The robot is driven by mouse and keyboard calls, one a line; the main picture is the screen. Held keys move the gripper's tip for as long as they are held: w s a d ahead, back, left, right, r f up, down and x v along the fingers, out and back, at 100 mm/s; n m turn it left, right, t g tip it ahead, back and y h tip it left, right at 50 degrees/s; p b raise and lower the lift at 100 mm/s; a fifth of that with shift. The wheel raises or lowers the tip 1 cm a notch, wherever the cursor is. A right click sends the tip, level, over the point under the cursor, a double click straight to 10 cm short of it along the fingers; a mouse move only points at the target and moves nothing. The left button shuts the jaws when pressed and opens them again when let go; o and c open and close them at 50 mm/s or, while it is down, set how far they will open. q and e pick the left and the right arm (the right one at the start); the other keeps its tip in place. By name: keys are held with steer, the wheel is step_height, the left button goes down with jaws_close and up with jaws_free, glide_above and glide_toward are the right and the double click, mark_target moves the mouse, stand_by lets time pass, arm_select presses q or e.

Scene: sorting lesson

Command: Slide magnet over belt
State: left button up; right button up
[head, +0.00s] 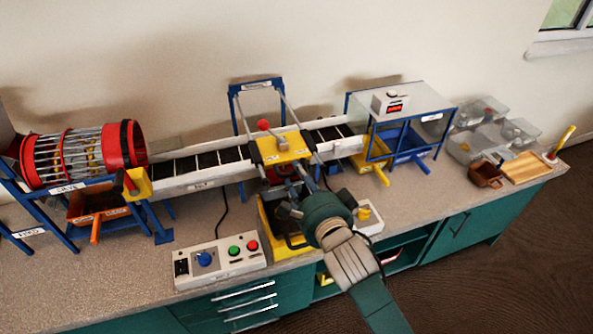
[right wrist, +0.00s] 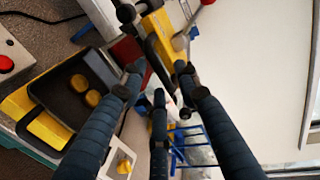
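The yellow magnet carriage (head: 283,149), with a red knob on top, sits across the white-sided belt (head: 205,167) under a blue frame. In the right wrist view the carriage (right wrist: 158,28) is at the top, with a dark bar-like handle (right wrist: 159,60) reaching down from it. My right gripper (head: 303,192) is just in front of the carriage. In the right wrist view its fingers (right wrist: 159,78) are spread, with the handle between or just beyond their tips; contact cannot be told. My left gripper is out of view.
A dark tray with yellow pieces (right wrist: 90,85) lies below the gripper. A button panel (head: 218,262) stands at the front. A red-ringed drum (head: 85,155) is left; a clear-topped blue stand (head: 400,105) is right of the carriage. Clear bins (head: 490,130) stand far right.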

mark_target(286, 166)
steer(key=shift+x, duration=1.1)
jaws_close()
